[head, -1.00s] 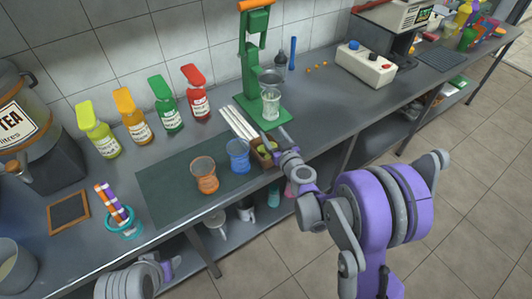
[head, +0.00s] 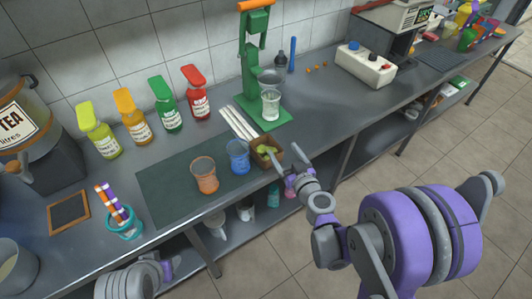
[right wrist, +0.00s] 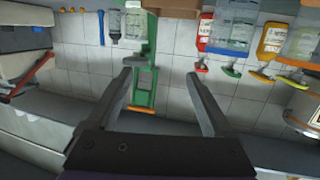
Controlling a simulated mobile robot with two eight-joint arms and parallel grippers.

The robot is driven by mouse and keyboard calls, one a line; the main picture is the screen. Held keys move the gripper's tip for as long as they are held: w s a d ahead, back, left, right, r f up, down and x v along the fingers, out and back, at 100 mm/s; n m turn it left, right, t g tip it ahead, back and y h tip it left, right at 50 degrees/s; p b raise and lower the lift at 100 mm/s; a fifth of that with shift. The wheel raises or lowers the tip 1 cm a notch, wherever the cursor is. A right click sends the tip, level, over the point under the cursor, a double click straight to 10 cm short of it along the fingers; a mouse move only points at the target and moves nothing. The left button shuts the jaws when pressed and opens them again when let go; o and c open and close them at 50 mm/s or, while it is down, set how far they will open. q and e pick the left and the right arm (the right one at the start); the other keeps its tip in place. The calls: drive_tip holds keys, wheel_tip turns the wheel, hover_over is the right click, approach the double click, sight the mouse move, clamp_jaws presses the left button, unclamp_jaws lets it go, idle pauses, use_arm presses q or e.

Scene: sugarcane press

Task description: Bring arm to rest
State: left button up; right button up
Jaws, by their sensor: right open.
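My right gripper (head: 291,160) is open and empty at the counter's front edge, just right of the small wooden box. In the right wrist view its two fingers (right wrist: 157,77) are spread with nothing between them. The green press (right wrist: 143,55) shows beyond them, turned in the picture. Part of my left arm shows at the bottom left of the head view; its jaws cannot be made out. The green press (head: 252,60) with an orange handle stands at the back, a clear glass (head: 271,104) on its base.
The wooden box (head: 277,158) with green pieces sits near the front edge, beside a blue cup (head: 238,158) and an orange cup (head: 204,177). White sticks (head: 238,123) lie behind. Several bottles line the wall. Open floor (head: 430,150) lies right of the counter.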

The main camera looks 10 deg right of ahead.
drive_tip(key=shift+s+d, duration=0.1)
drive_tip(key=shift+s, duration=0.5)
drive_tip(key=shift+r, duration=0.1)
drive_tip(key=s+a+r+n+g+y, duration=0.1)
drive_tip(key=s+a+n+g+y, duration=0.15)
drive_tip(key=s+a+g, duration=0.4)
drive_tip(key=s+d+f+m+g+h, duration=0.1)
drive_tip(key=s+d+m+g+h, duration=0.1)
drive_tip(key=s, duration=0.6)
drive_tip(key=s+d+f+m+g+h, duration=0.1)
drive_tip(key=s+d+m+g+h, duration=0.1)
drive_tip(key=s, duration=0.6)
drive_tip(key=shift+s+d+f, duration=0.3)
drive_tip(key=shift+s+d, duration=0.1)
drive_tip(key=shift+d, duration=0.3)
drive_tip(key=shift+h, duration=0.25)
